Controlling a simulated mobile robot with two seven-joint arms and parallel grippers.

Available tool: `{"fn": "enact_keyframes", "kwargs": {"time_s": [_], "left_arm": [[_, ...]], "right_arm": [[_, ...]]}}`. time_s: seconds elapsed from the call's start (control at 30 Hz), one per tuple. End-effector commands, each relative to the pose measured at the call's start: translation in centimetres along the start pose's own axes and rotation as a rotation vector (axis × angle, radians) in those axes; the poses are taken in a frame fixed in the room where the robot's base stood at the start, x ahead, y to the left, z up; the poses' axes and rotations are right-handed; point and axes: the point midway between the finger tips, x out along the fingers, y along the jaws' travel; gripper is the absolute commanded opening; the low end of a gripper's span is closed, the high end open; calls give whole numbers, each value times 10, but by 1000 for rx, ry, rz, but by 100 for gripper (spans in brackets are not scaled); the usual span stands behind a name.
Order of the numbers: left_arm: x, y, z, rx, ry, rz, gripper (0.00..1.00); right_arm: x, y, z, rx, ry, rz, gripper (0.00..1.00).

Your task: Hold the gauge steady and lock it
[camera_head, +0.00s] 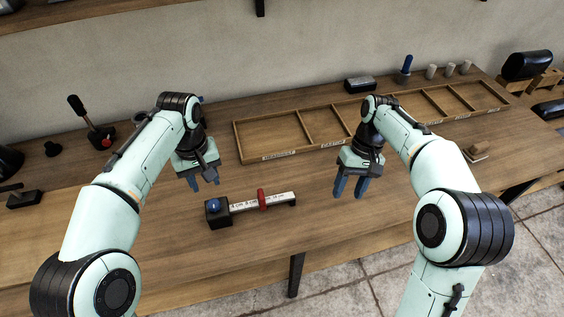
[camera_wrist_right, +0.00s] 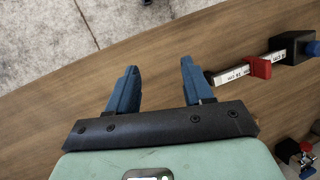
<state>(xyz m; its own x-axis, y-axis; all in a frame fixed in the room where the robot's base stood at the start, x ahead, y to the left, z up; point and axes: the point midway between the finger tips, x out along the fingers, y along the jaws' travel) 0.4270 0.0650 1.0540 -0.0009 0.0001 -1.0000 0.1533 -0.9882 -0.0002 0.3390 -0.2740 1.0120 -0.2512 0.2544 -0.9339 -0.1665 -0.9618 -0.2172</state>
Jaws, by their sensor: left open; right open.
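The gauge (camera_head: 244,203) lies on the wooden table near its front edge, in front of and between my grippers. It has a black block with a blue knob (camera_head: 214,205) at its left end, a white marked scale bar and a red slider (camera_head: 262,199) on the bar. My left gripper (camera_head: 205,183) is open and empty, above the table just behind the gauge's left end. My right gripper (camera_head: 350,187) is open and empty, to the right of the gauge and apart from it. In the right wrist view, the red slider (camera_wrist_right: 257,68) and blue knob (camera_wrist_right: 313,48) show beyond the right gripper (camera_wrist_right: 157,88).
A long wooden tray (camera_head: 240,142) with several empty compartments lies behind the grippers. A lever with a red part (camera_head: 105,143) stands at the left. Several small grey cylinders (camera_head: 449,70) stand at the back right. The table's front edge is close to the gauge.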

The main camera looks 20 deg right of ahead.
Motion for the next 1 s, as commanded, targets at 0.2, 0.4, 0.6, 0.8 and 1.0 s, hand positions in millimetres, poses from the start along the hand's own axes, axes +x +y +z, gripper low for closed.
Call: {"fn": "enact_keyframes", "kwargs": {"time_s": [0.2,0.4,0.6,0.8,1.0], "left_arm": [[0,0,0,0,0,0,43],[0,0,0,0,0,0,43],[0,0,0,0,0,0,43],[0,0,0,0,0,0,43],[0,0,0,0,0,0,43]], "right_arm": [[-10,-122,-41,-99,120,187,51],[-16,-198,-48,-132,229,236,51],[-16,-226,-48,-138,272,243,51],[5,-222,-54,-136,271,245,51],[42,-213,-65,-136,270,245,51]]}}
